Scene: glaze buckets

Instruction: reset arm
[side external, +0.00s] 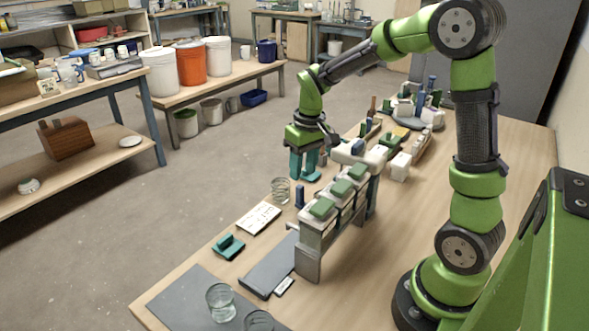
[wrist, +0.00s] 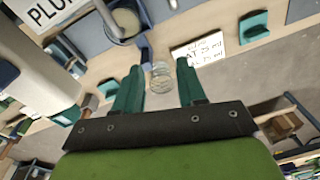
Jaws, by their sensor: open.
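My gripper (side external: 305,174) has teal fingers. It hangs above the far left part of the wooden table in the side view, pointing down. Its fingers are apart with nothing between them that I can see held. In the wrist view my gripper (wrist: 160,72) shows two spread teal fingers. A clear glass (wrist: 161,76) appears between them there, but it stands beyond the fingertips on the table. In the side view that glass (side external: 281,190) stands apart from the fingers, to their lower left.
A grey rack with green-topped units (side external: 310,236) stands close right of my gripper. A white text card (side external: 258,218), a teal block (side external: 228,247) and a dark tray (side external: 266,268) lie nearer the front. More glasses (side external: 220,302) stand on a grey mat (side external: 178,302). Clutter fills the far end.

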